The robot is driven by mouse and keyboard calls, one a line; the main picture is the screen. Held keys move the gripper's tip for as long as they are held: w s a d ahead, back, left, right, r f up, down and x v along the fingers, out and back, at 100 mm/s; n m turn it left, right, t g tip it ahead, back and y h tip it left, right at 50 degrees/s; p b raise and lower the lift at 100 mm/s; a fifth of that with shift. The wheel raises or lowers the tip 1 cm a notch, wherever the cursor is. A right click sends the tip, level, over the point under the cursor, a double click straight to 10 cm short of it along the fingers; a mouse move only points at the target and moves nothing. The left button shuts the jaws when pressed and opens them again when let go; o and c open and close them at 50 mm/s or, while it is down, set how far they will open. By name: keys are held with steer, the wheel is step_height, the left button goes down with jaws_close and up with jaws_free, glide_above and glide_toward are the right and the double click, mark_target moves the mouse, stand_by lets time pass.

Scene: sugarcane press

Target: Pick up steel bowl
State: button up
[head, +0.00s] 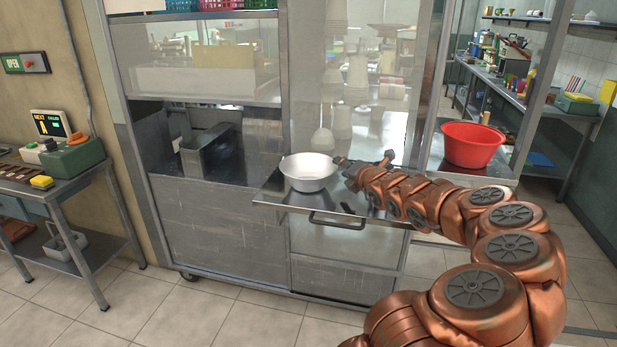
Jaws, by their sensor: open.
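The steel bowl (309,172) stands upright on a metal shelf (268,196) that juts from the front of the press cabinet. My copper-coloured arm reaches in from the lower right. My gripper (363,161) is at the bowl's right side, close to its rim, with its fingers spread. I cannot tell from this view whether a finger touches the bowl. The bowl's inside looks empty. My gripper and arm hide part of the shelf to the right of the bowl.
A red basin (471,145) stands on a surface right of the cabinet, behind my arm. Glass panels rise behind the shelf. A handle (337,221) hangs at the shelf's front. A side table (60,185) stands at left. The tiled floor in front is clear.

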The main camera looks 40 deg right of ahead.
mark_target(333, 164)
steer(key=x, duration=0.3)
steer(key=shift+w+d+f, duration=0.1)
steer(key=shift+f, duration=0.15)
steer(key=shift+w+d+f+p, duration=0.1)
steer(key=shift+w+p, duration=0.1)
steer(key=shift+w, duration=0.15)
steer(key=shift+w+d+p, duration=0.1)
steer(key=shift+w+p, duration=0.05)
steer(key=shift+w, duration=0.2)
jaws_close()
